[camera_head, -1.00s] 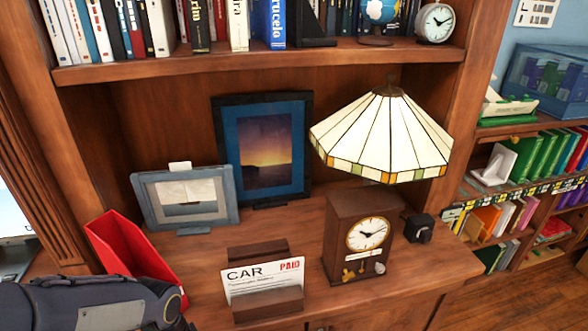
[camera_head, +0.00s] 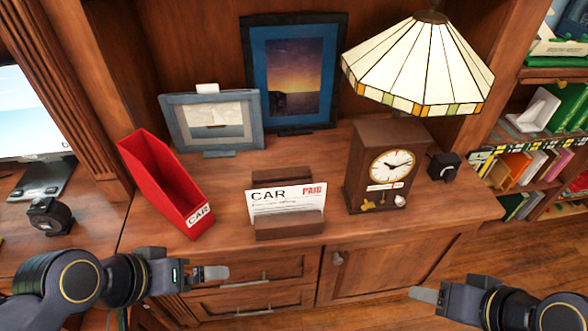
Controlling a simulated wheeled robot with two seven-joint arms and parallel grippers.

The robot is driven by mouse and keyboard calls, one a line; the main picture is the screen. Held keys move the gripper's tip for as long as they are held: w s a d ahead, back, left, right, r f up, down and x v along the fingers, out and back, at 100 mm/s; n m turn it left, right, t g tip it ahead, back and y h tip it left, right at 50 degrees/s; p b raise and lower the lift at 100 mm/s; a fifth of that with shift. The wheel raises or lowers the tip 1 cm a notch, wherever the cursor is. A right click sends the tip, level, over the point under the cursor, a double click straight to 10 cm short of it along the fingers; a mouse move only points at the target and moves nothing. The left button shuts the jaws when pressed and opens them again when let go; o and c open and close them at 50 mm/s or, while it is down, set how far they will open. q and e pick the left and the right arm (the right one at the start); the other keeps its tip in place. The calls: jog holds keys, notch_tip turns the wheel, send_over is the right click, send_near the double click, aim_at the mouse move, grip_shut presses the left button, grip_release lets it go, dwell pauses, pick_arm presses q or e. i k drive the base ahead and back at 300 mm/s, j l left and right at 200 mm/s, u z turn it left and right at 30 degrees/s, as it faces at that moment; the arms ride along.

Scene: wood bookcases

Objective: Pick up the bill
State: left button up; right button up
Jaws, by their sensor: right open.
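The bill (camera_head: 265,205) is a white paper headed "CAR" with a red "PAID" mark. It stands upright in a small dark wooden holder (camera_head: 290,228) on the bookcase's counter. My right gripper (camera_head: 428,296) is at the lower right, in front of and below the counter, open and empty, well apart from the bill. My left gripper (camera_head: 215,273) is at the lower left, in front of the drawers and below the bill. I cannot tell whether its jaws are open.
A red file box (camera_head: 160,180) labelled "CAR" stands left of the bill. A wooden clock (camera_head: 378,165) stands to the right, under a stained-glass lamp (camera_head: 420,65). Two framed pictures, a small one (camera_head: 213,122) and a larger one (camera_head: 292,75), stand behind. Counter front is clear beside the holder.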

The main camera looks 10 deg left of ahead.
aim_at(299, 197)
jog(key=i+l+u, duration=0.15)
jog(key=l, duration=0.3)
jog(key=i+l+u, duration=0.15)
jog(key=l, duration=0.25)
jog(key=l+u, duration=0.15)
jog(key=l, duration=0.3)
jog(key=i+l+u, duration=0.15)
jog(key=l, duration=0.35)
